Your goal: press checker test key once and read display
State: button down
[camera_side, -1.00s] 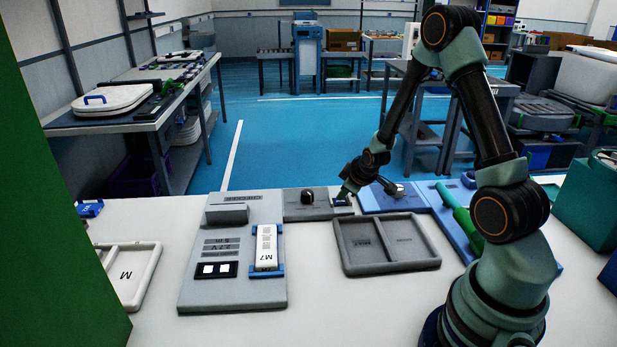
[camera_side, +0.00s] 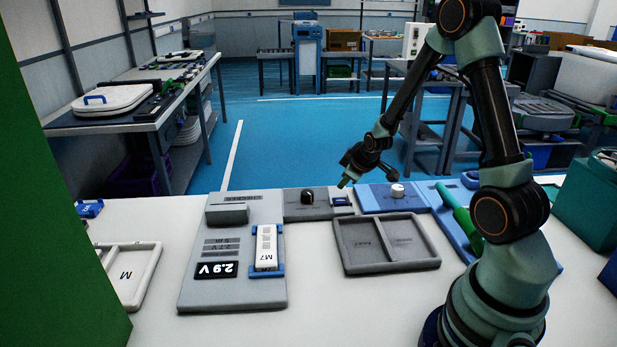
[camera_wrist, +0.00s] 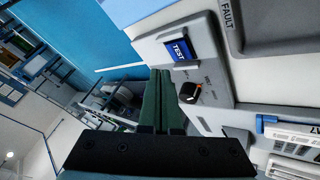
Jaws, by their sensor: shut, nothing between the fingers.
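The grey checker (camera_side: 195,298) lies on the white bench. Its display (camera_side: 216,270) shows "2.9 V", upside down in the side view. A white remote-like piece marked M7 (camera_side: 266,250) sits in the checker's blue holder. The blue test key (camera_side: 342,201), on a small grey box, also shows in the wrist view marked TEST (camera_wrist: 180,50). My gripper (camera_side: 343,184) is shut and empty, its tips just above and apart from the key. Its green fingers (camera_wrist: 161,76) lie together in the wrist view, left of the key box.
A black knob (camera_side: 307,196) stands on the box beside the key. A grey two-part tray (camera_side: 344,266), marked FAULT on one side, lies in front. Behind and to the right are a blue plate with a white knob (camera_side: 397,190) and a green handle (camera_side: 460,217). A white tray (camera_side: 146,276) is at left.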

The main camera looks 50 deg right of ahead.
aim_at(341, 202)
jog(key=shift+r, duration=1.45)
jog(key=shift+a+r, duration=0.3)
jog(key=s+a+r+y, duration=0.1)
jog(key=s+a+r, duration=0.3)
jog(key=a, duration=0.3)
jog(key=s+a+r+m+y, duration=0.1)
jog(key=s+a+r, duration=0.4)
jog(key=a+r, duration=0.1)
jog(key=s+a+r+m+g+y, duration=0.1)
jog(key=s+a+r, duration=0.3)
jog(key=a, duration=0.4)
jog(key=shift+s+a+r, duration=0.2)
jog(key=shift+a+r, duration=0.15)
jog(key=shift+r, duration=0.2)
